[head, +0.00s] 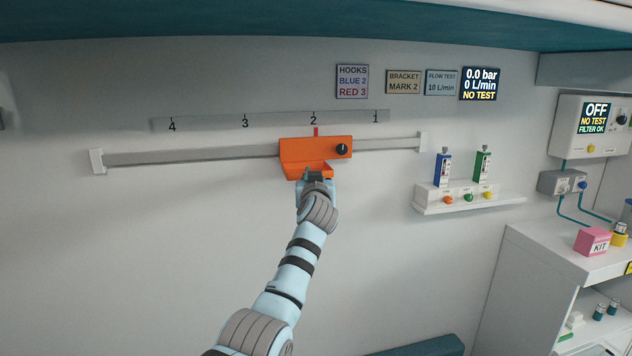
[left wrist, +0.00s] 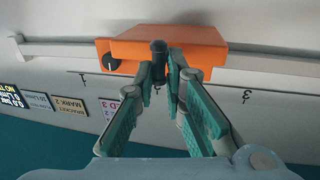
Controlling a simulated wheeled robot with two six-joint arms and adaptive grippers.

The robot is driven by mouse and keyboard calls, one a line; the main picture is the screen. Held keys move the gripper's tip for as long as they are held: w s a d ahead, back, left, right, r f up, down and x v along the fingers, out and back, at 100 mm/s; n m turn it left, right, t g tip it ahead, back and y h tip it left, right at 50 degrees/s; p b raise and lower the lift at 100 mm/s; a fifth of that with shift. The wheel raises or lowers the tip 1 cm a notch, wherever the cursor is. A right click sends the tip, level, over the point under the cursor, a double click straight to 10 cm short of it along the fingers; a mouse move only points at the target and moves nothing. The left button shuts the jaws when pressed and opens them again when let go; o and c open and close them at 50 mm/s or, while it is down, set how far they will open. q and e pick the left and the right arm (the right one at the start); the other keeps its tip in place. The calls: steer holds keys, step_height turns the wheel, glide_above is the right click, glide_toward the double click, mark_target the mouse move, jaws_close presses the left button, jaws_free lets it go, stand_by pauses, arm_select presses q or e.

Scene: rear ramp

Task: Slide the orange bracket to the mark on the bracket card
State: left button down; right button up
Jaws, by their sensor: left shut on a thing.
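The orange bracket (head: 300,150) sits on the grey wall rail (head: 200,156); it has a black knob at its right end and a lower front lip. Its red pointer (head: 316,131) stands just under the number 2 on the scale strip (head: 275,120). The bracket card (head: 403,82) reads "BRACKET MARK 2". In the left wrist view the fingers (left wrist: 170,62) meet at the orange bracket (left wrist: 170,38); the exact contact is partly hidden. My right gripper is not in view.
The rail ends in white stops at left (head: 97,161) and right (head: 423,141). A white shelf (head: 470,205) with blue and green flow meters stands to the right. A counter with a pink kit box (head: 592,242) is at far right.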

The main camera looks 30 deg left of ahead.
arm_select(q)
steer(key=shift+r, duration=0.1)
steer(key=c, duration=1.7)
jaws_free()
steer(key=shift+w+a, duration=0.1)
steer(key=v, duration=1.2)
